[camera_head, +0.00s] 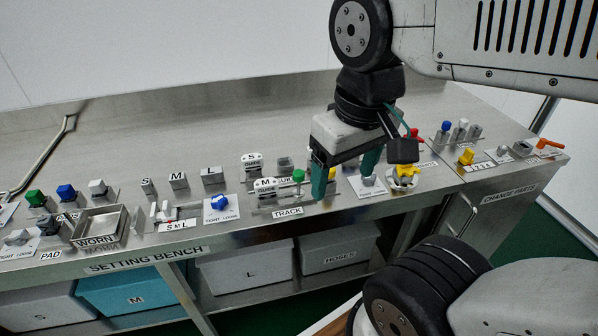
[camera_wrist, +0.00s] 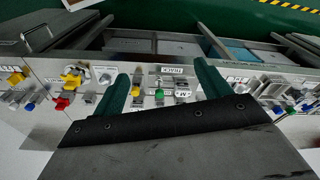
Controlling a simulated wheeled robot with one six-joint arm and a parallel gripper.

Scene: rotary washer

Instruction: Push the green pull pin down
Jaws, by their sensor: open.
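The green pull pin (camera_head: 298,175) stands upright with its round green head up, on the track fixture near the bench's front edge, behind the TRACK label (camera_head: 288,212). My gripper (camera_head: 344,182) is open and empty, its two green fingers pointing down just right of the pin in the head view.
GUIDE blocks marked S (camera_head: 252,162) and M (camera_head: 265,186) stand just left of the pin. A yellow knob (camera_head: 407,172) and a red knob (camera_head: 414,134) stand to the right. A blue knob (camera_head: 219,201) is farther left. The rear of the steel bench (camera_head: 200,130) is clear.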

